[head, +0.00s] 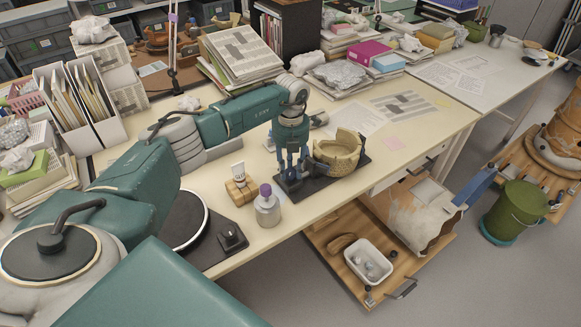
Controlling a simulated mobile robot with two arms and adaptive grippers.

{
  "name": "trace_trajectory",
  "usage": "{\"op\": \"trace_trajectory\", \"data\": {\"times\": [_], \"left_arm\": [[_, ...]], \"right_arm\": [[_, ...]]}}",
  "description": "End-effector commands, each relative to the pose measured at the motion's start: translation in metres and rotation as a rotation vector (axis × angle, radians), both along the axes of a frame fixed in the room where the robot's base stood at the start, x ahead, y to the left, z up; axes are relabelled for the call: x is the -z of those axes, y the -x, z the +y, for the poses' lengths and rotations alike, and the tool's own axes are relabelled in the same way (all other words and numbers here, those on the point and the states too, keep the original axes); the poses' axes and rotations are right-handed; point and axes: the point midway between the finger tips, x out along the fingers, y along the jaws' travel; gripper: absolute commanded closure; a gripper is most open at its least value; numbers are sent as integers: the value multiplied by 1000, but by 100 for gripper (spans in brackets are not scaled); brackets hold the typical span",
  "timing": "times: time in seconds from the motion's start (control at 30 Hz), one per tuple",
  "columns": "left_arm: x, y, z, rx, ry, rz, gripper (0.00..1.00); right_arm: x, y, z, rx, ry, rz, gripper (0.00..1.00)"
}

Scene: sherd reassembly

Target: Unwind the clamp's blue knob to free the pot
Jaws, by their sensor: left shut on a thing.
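The pot (338,157), tan with a broken, uneven rim, stands upright on the clamp's dark base (352,174) near the front edge of the table. My left gripper (290,172) points down just left of the pot, over the left end of the base. It is shut at the clamp's knob. The blue knob is hidden behind the fingers, and its colour cannot be told apart from them. The gripper looks apart from the pot's wall. My right gripper is not in view.
A purple-capped bottle (267,207) and a tube in a wooden block (240,186) stand close left of the gripper. Paper stacks (240,55) crowd the back. Right of the pot lie flat sheets (403,103) and an open table stretch.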

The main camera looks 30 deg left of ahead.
Motion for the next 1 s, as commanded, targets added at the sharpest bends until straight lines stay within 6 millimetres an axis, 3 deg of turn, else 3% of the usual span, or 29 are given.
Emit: {"op": "trace_trajectory", "data": {"times": [0.6,1.0], "left_arm": [[-4,-2,0,-563,2,-6,96],[-3,-2,1,-773,2,-7,96]], "right_arm": [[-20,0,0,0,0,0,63],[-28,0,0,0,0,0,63]]}}
